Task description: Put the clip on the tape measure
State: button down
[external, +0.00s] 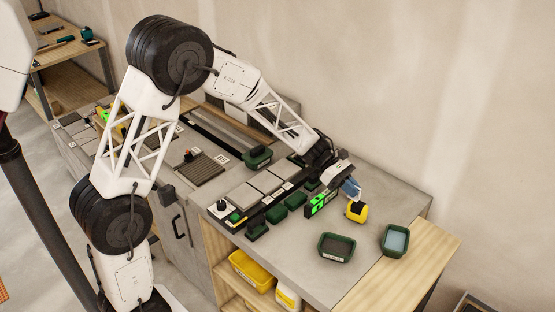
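A yellow and black tape measure (356,212) stands on the grey worktop, near its right part. My gripper (355,194) points down just above it, its tip at or very near the top of the tape measure; I cannot tell whether they touch. A small blue-grey piece shows at the gripper's end, but I cannot tell if it is a finger or something held. I cannot pick out the clip for certain. The finger gap is too small to see.
A green-lit level display (321,203) is close left of the tape measure. Two dark green trays, one empty-looking (337,247) and one with pale blue contents (410,241), lie to its front and right. Several green blocks and grey tiles (245,196) are further left.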

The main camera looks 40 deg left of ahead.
jog(key=shift+w+d+f, duration=0.1)
jog(key=shift+w+d, duration=0.1)
jog(key=shift+w, duration=0.5)
jog(key=shift+w+d+f, duration=0.1)
jog(key=shift+w+d, duration=0.05)
jog(key=shift+w, duration=0.55)
jog(key=shift+f, duration=1.7)
jog(key=shift+f, duration=0.2)
jog(key=c, duration=1.3)
grip_release()
jog(key=shift+r, duration=0.15)
